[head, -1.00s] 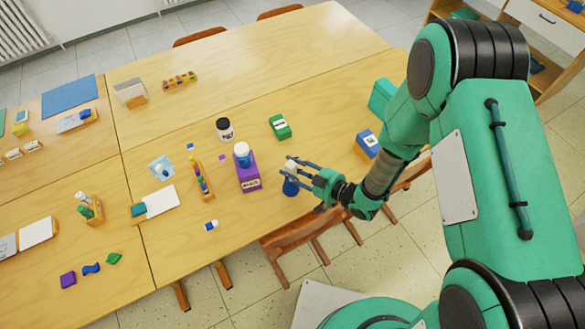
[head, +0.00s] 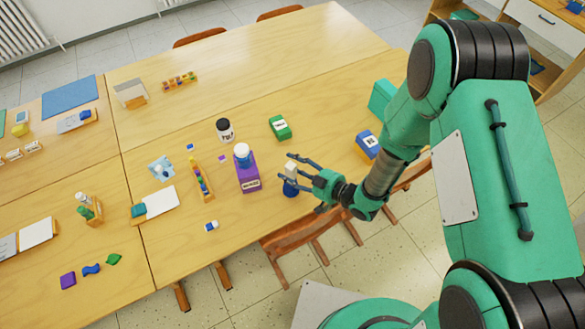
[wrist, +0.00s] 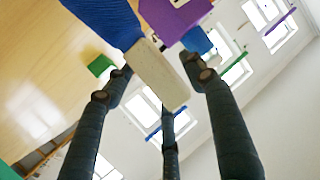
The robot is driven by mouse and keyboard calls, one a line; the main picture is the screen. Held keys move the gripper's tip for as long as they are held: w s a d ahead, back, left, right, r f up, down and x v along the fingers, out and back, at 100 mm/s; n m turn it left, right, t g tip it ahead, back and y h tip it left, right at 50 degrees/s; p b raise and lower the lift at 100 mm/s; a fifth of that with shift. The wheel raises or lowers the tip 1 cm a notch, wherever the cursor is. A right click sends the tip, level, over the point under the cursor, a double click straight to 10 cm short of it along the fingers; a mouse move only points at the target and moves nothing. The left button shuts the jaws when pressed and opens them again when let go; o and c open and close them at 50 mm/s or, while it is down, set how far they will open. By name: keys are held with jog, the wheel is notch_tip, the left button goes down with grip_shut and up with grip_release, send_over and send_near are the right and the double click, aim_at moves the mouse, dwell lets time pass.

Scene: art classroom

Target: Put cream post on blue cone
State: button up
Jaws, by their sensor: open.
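The cream post (head: 291,168) stands at the top of the blue cone (head: 291,188), near the table's front edge in the head view. In the wrist view the cream post (wrist: 152,72) meets the narrow end of the blue cone (wrist: 108,22), and they look in contact. My gripper (head: 289,167) is open, with its fingers spread around the post. In the wrist view the gripper's fingers (wrist: 165,85) lie to both sides of the post with visible gaps. The exact seat between post and cone is too small to judge.
A purple box (head: 248,180) with a blue and white item on it stands just left of the cone. A dark jar (head: 225,130), a green box (head: 280,127) and a blue box (head: 367,145) are farther off. A wooden chair (head: 300,232) is at the table's front edge.

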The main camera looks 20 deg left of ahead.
jog(key=p+v, duration=0.1)
jog(key=v, duration=1.1)
dwell(1.0)
